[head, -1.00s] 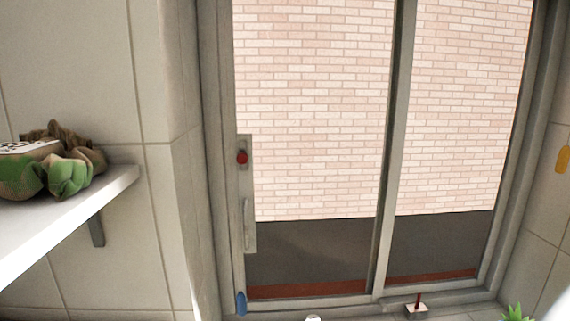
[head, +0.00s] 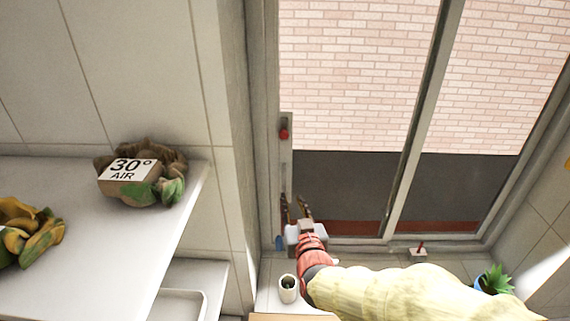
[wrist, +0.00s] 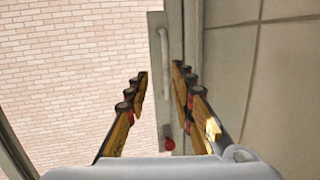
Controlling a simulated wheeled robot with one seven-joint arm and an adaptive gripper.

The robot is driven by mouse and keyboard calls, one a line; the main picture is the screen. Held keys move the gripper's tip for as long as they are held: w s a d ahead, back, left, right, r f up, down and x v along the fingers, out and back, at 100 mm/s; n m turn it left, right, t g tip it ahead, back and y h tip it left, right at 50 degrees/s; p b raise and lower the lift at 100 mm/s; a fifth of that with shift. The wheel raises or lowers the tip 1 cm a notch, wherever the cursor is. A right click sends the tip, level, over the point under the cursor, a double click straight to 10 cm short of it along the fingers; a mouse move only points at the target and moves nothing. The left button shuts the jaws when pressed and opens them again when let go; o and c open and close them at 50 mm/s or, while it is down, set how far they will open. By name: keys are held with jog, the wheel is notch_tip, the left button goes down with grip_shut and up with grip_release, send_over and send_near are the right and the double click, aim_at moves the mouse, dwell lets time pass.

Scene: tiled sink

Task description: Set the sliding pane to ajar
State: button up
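The sliding pane (head: 350,90) is the left glass panel of a window with brick behind it. Its left edge appears to sit against the window frame (head: 266,120). A pale plate on that edge carries a red knob (head: 283,134) and a bar handle, which shows clearly in the wrist view (wrist: 164,55). The red knob also shows there (wrist: 169,143). My gripper (head: 293,202) is open and empty, low in front of the pane's left edge. In the wrist view my fingers (wrist: 160,72) are spread on either side of the handle in the picture; I see no contact.
A shelf at the left holds a camouflage bundle with a "30° AIR" label (head: 135,172) and a yellow-green bundle (head: 30,232). Below my arm are a small potted cactus (head: 288,289) and, at right, a blue-potted plant (head: 494,282).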

aim_at(285, 182)
jog(key=shift+t, duration=0.8)
jog(key=shift+w+a+r+p, duration=0.35)
jog(key=shift+w+p, duration=0.25)
jog(key=shift+w, duration=0.65)
jog(key=shift+w+a+r+p, duration=0.3)
jog(key=shift+w+a+p, duration=0.25)
jog(key=shift+w, duration=0.75)
jog(key=shift+w+a+r+p, duration=0.35)
jog(key=shift+w+p, duration=0.25)
jog(key=shift+w, duration=0.65)
jog(key=shift+c, duration=0.7)
jog(key=c, duration=0.4)
jog(key=shift+d, duration=0.1)
grip_shut()
